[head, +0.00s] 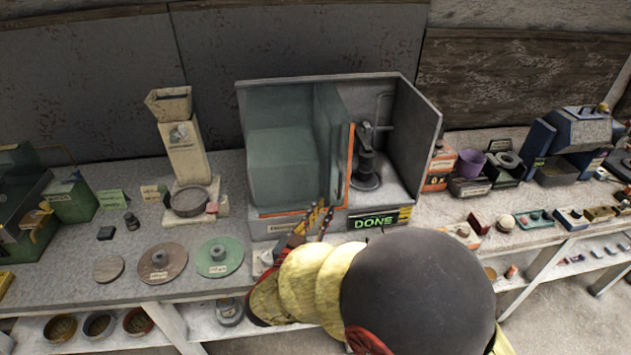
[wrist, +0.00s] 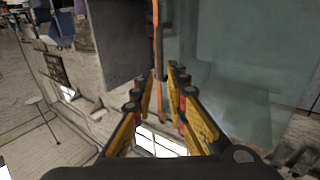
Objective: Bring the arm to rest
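My gripper (head: 320,212) has yellow and black fingers and is at the front of a grey booth (head: 418,125), close to the lower edge of its glass door (head: 331,135). In the wrist view my gripper (wrist: 164,72) has its fingers apart with a gap between them, and I see nothing held. The door's orange edge (wrist: 157,42) lines up with that gap; I cannot tell whether the fingers touch it. My arm reaches in from the bottom right of the head view and hides part of the bench front.
A lit sign (head: 373,221) reads DONE on the booth's front. Left on the bench (head: 85,262) are a green disc (head: 236,256), a brown disc (head: 178,262) and a beige hopper stand (head: 186,158). Right are a purple cup (head: 470,162) and several small blocks.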

